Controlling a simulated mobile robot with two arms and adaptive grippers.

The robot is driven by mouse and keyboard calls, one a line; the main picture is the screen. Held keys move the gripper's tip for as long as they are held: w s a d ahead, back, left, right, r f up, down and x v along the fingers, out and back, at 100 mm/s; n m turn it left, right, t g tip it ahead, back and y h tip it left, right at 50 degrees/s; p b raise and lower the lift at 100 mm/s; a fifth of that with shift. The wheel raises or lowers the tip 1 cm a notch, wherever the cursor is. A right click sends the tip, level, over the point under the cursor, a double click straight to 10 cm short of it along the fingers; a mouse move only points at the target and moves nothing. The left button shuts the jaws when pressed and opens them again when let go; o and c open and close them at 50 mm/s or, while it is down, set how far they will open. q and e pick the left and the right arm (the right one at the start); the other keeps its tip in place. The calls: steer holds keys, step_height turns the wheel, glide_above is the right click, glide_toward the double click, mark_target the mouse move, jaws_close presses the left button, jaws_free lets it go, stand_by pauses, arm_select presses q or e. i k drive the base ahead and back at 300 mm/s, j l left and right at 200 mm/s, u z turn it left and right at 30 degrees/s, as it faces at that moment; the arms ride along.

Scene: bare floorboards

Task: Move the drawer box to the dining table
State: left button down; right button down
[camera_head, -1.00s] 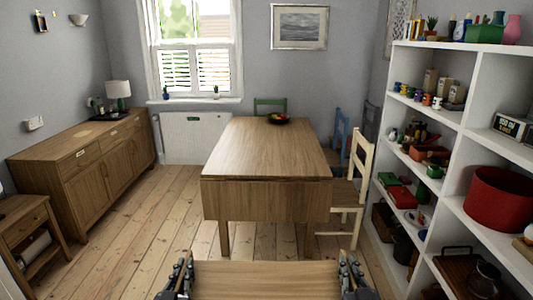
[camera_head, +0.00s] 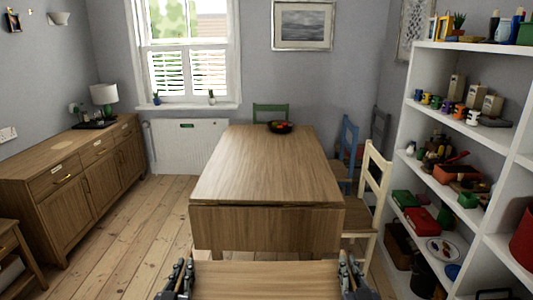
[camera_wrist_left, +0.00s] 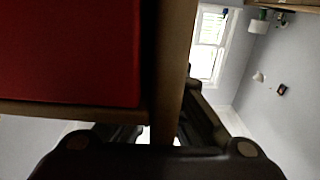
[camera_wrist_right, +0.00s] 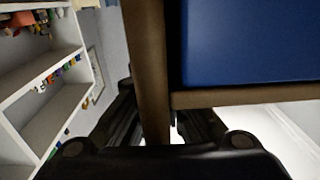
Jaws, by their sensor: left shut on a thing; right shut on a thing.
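The drawer box (camera_head: 265,278) is a wooden box held level in front of me at the bottom of the head view. My left gripper (camera_head: 180,275) is shut on its left side wall, and my right gripper (camera_head: 350,275) is shut on its right side wall. In the left wrist view the wall (camera_wrist_left: 172,60) stands between the fingers, with a red panel beside it. In the right wrist view the wall (camera_wrist_right: 148,70) is between the fingers, with a blue panel beside it. The dining table (camera_head: 265,170) stands straight ahead, its near edge just beyond the box.
A fruit bowl (camera_head: 280,127) is at the table's far end; the near top is clear. Chairs (camera_head: 372,200) line its right side. A white shelf (camera_head: 405,180) stands right, a sideboard (camera_head: 75,190) left. Bare floor (camera_head: 135,225) lies between sideboard and table.

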mark_target(269, 158)
steer(key=i, duration=1.95)
steer(key=i+j, duration=0.1)
steer(key=i, duration=1.9)
steer(key=l+z, duration=0.05)
steer(key=l, duration=0.05)
